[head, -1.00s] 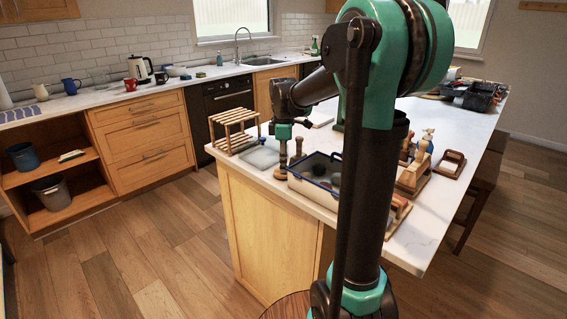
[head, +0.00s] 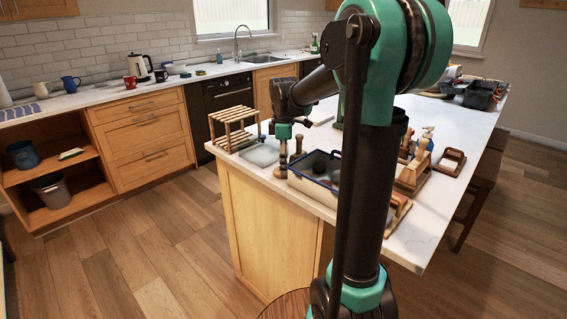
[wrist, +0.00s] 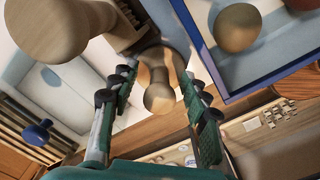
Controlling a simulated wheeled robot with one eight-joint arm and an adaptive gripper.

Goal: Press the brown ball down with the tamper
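My gripper (head: 284,134) is low over the near end of the island counter. In the wrist view my gripper (wrist: 160,80) has its two fingers apart, either side of a light wooden tool with a round knob (wrist: 160,98), probably the tamper. Its lower part is partly hidden, and I see no clear grip on it. In the head view this tool (head: 282,160) stands upright below my gripper. A tan round thing (wrist: 237,28) lies in the blue-rimmed tray (wrist: 222,92). A reddish-brown thing (wrist: 300,4), cut off by the picture edge, may be the brown ball.
Another wooden tool (head: 298,146) stands close beside, large in the wrist view (wrist: 62,28). A grey slab (head: 258,156) and wooden rack (head: 233,128) are at left. The tray (head: 302,184) is right of my gripper. Wooden stands (head: 413,174) lie beyond it.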

